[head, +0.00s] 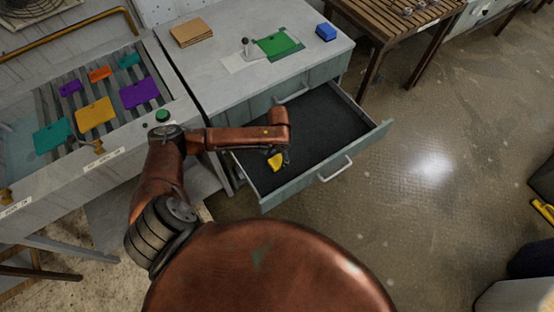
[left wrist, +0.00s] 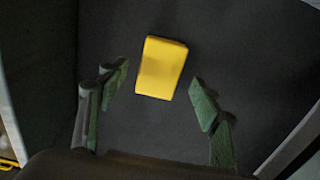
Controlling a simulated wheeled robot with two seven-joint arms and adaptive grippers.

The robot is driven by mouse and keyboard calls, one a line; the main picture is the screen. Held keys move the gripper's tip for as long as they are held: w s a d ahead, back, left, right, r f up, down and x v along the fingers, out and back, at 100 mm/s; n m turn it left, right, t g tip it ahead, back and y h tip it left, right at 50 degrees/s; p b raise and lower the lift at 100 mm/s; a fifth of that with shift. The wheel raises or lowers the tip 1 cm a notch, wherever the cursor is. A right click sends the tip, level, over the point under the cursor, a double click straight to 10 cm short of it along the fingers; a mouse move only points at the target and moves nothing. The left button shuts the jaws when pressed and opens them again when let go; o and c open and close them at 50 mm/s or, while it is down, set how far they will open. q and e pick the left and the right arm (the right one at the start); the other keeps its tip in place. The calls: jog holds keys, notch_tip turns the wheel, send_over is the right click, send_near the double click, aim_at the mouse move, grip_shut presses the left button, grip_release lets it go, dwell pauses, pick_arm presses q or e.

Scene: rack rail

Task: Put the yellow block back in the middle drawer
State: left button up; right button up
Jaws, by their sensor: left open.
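The yellow block (head: 275,161) lies in the open drawer (head: 322,125), on its dark floor near the left front corner. In the left wrist view the yellow block (left wrist: 161,68) lies flat, ahead of and between the fingers. My left gripper (head: 284,158) points down into the drawer right beside the block in the head view. In the left wrist view my left gripper (left wrist: 160,92) is open, with a green-padded finger on each side and clear gaps to the block. My right gripper is not in view.
The drawer sticks out from a grey cabinet; its handle (head: 335,168) is at the front. On the cabinet top are a blue block (head: 326,32), a green plate (head: 278,45) and brown boards (head: 191,33). A slatted rack with several coloured plates stands left. Open floor lies right.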

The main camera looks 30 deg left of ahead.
aim_at(278, 160)
pick_arm(q)
notch_tip(278, 160, up, 8)
jog(key=p, duration=0.1)
jog(key=shift+f+p, duration=0.25)
jog(key=shift+p, duration=0.1)
jog(key=shift+c, duration=0.2)
dwell(0.9)
